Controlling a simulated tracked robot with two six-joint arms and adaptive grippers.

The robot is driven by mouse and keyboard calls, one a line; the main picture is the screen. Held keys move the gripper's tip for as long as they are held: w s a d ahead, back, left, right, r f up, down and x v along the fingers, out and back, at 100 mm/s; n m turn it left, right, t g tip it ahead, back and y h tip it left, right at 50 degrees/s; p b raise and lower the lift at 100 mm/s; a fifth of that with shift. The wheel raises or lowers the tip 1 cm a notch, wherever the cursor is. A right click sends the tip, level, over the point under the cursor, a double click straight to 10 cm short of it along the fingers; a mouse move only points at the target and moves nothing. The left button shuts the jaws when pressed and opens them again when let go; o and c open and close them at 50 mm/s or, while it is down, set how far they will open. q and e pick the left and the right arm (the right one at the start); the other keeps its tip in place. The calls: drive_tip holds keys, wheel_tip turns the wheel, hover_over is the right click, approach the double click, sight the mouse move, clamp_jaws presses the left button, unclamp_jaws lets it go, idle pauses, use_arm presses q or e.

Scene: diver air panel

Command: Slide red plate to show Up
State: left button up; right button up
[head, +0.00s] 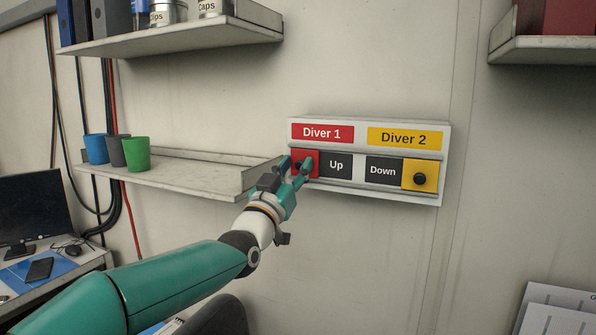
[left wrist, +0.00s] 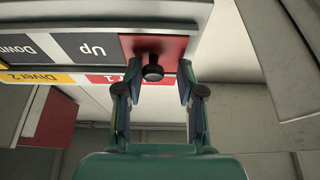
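The white panel (head: 365,192) on the wall has a red Diver 1 label (head: 322,132) and a yellow Diver 2 label. The red plate (head: 299,155) is at the left end of the Diver 1 row, and the word Up (head: 336,165) shows uncovered to its right. It also shows in the left wrist view (left wrist: 174,46), with a black knob (left wrist: 153,72). My left gripper (head: 297,168) is at this plate. Its two fingers (left wrist: 153,83) are apart, one on each side of the knob, with visible gaps. My right gripper is not in view.
The yellow plate (head: 420,176) with a black knob is at the right end of the panel, beside the word Down (head: 383,171). A wall shelf (head: 190,180) with blue, grey and green cups (head: 136,154) ends close to my left gripper. Another shelf (head: 200,40) is above.

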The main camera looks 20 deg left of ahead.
use_arm(q)
drive_tip(key=shift+d, duration=0.15)
drive_tip(key=shift+s, duration=0.15)
drive_tip(key=v, duration=1.2)
idle(0.3)
